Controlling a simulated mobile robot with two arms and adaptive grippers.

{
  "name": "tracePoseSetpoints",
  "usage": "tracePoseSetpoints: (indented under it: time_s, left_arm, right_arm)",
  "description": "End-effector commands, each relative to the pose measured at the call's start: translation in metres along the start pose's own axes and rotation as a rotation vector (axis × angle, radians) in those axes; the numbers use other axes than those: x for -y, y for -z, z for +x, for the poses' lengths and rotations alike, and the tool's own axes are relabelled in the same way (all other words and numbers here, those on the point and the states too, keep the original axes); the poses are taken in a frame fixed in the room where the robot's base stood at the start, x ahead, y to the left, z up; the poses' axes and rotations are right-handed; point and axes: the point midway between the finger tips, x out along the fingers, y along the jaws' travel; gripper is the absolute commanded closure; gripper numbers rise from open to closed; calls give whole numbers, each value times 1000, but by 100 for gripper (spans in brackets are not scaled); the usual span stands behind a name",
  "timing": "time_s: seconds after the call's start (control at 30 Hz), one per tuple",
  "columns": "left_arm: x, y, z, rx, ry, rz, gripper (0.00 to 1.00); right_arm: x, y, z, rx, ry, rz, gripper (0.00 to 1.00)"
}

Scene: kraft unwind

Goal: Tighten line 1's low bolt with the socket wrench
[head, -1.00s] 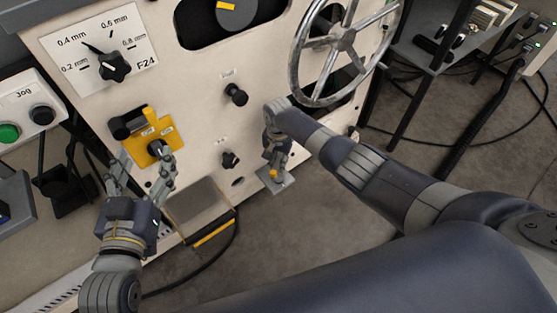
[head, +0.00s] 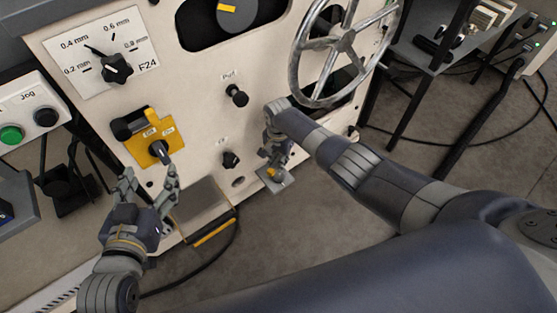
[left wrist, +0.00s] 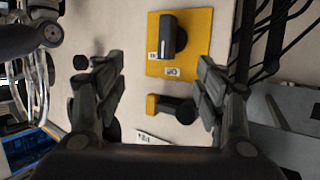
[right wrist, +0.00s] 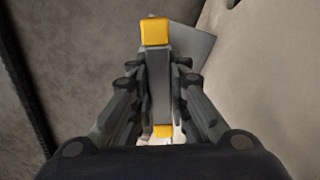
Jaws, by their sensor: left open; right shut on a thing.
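My right gripper (head: 274,158) is low at the machine front, below the handwheel. In the right wrist view its fingers are closed on a grey bar with yellow ends (right wrist: 159,85), which looks like the socket wrench; its yellow end also shows in the head view (head: 272,172). I cannot see the socket end or a bolt clearly; line 1's low bolt cannot be made out. My left gripper (head: 148,174) is open and empty, in front of and below the yellow switch plate (head: 172,134). The plate's black rotary knob (head: 160,151) stands clear of the fingers.
A black handle with a yellow end (left wrist: 170,107) is beside the switch plate. Black knobs (head: 236,95) stick out from the panel. The metal handwheel (head: 343,40) is above my right forearm. A grey plate (head: 278,181) lies behind the right gripper. A cable crosses the floor.

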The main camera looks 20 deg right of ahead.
Motion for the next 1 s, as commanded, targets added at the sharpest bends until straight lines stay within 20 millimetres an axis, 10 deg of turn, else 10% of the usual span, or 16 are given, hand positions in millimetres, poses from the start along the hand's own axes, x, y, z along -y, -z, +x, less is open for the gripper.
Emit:
tracePoseSetpoints:
  time_s: [1.0]
  left_arm:
    - [4,-32,-8,160,9,0,36]
  right_arm:
    - [2,0,0,0,2,205,100]
